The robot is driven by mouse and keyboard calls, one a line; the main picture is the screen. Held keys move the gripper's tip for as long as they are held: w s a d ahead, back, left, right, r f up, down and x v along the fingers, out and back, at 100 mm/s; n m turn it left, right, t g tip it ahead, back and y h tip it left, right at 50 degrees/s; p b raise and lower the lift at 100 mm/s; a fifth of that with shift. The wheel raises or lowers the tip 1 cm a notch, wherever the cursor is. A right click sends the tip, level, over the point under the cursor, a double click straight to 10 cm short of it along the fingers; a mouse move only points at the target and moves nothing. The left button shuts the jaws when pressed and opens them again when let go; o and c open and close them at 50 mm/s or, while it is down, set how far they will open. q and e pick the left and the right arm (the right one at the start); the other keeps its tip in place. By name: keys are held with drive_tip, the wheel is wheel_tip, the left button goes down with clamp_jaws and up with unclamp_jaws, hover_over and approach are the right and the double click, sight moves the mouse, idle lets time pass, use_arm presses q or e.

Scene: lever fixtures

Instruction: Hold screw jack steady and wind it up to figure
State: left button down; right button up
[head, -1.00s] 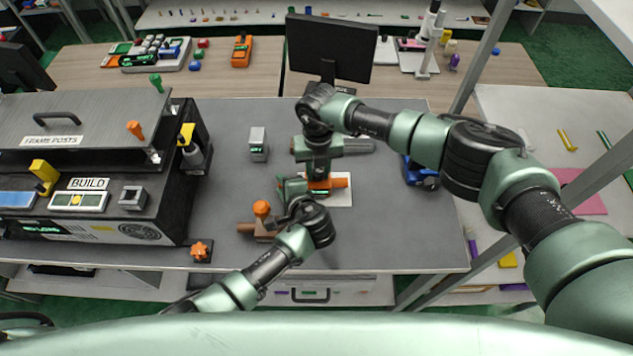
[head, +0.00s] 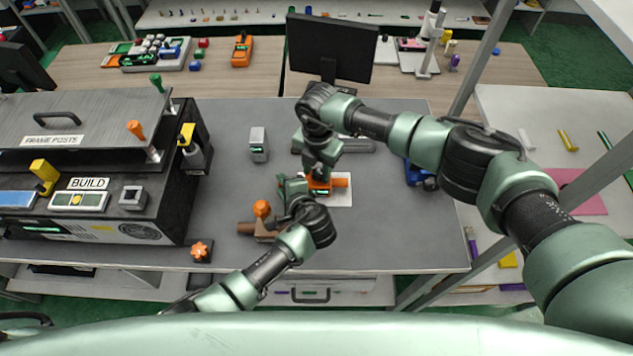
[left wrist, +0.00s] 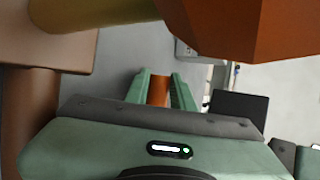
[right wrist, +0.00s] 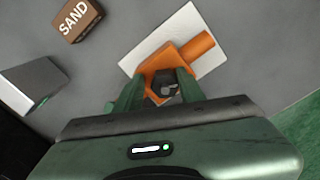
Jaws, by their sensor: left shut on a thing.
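The screw jack (head: 340,182) is an orange body with a short side cylinder, standing on a white card (head: 342,198) on the grey bench. My left gripper (head: 294,186) is shut on its left side; in the left wrist view the left fingers (left wrist: 158,92) close on an orange part. My right gripper (head: 318,180) is over the jack, pointing down. In the right wrist view the open right fingers (right wrist: 157,86) stand either side of a dark screw head (right wrist: 166,88) on the orange body (right wrist: 172,62). Contact with it is unclear. Any figure on the jack is unreadable.
A brown fixture with an orange knob (head: 262,208) sits close beside my left wrist. A grey block (head: 258,145) stands behind left. A brown SAND block (right wrist: 75,18) shows in the right wrist view. The black BUILD machine (head: 150,232) fills the left; a monitor (head: 330,50) stands behind.

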use_arm(q)
drive_tip(key=shift+w, duration=0.15)
use_arm(e)
drive_tip(key=shift+s+d+f, duration=0.25)
drive_tip(key=shift+s+f, duration=0.15)
drive_tip(key=shift+f, duration=0.15)
use_arm(q)
drive_tip(key=shift+f, duration=0.15)
use_arm(e)
drive_tip(key=shift+w+r, duration=0.15)
drive_tip(key=shift+r, duration=0.95)
drive_tip(key=shift+w+r, duration=0.1)
drive_tip(key=shift+r, duration=1.5)
drive_tip(key=shift+r, duration=0.5)
use_arm(q)
drive_tip(key=shift+f, duration=0.1)
use_arm(e)
wheel_tip(320, 180, up, 11)
use_arm(q)
drive_tip(key=c, duration=1.1)
unclamp_jaws()
drive_tip(key=shift+s+f, duration=0.1)
drive_tip(key=shift+s, duration=0.1)
